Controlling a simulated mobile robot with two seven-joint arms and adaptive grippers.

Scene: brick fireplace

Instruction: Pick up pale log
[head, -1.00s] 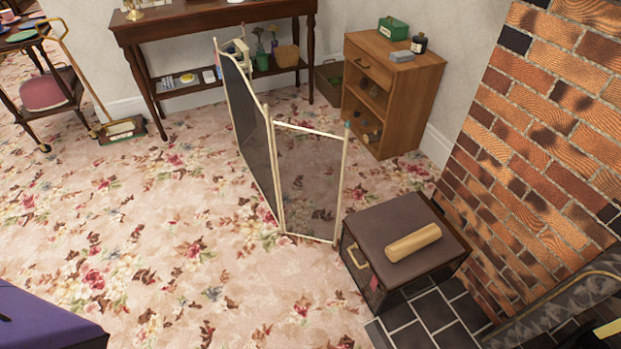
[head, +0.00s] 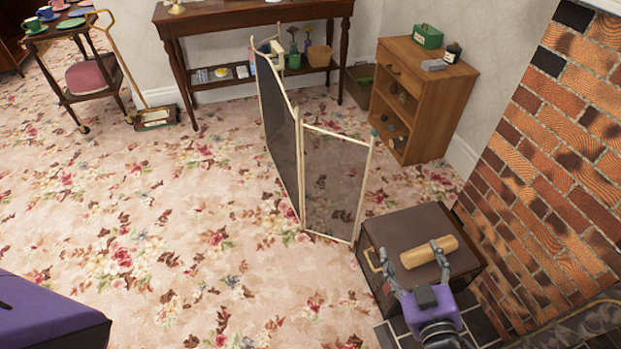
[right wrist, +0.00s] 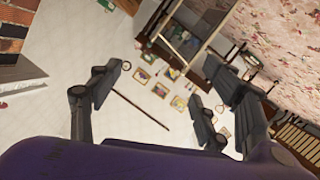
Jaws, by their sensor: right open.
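The pale log (head: 417,257) is a short, light wooden cylinder. It lies on the brown top of a dark box (head: 397,222) beside the brick hearth. My right gripper (head: 411,248) is open and empty. In the head view it overlaps the near side of the box, with its spread fingers on either side of part of the log. I cannot tell whether it touches the log. The right wrist view shows the open fingers (right wrist: 162,72) against wall and furniture; the log does not show there. My left gripper is not in view.
A folding mesh screen (head: 333,185) stands just behind and left of the box. The brick fireplace (head: 560,170) rises close on the right. A wooden cabinet (head: 430,95) stands behind. The floral carpet (head: 150,220) at left is open.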

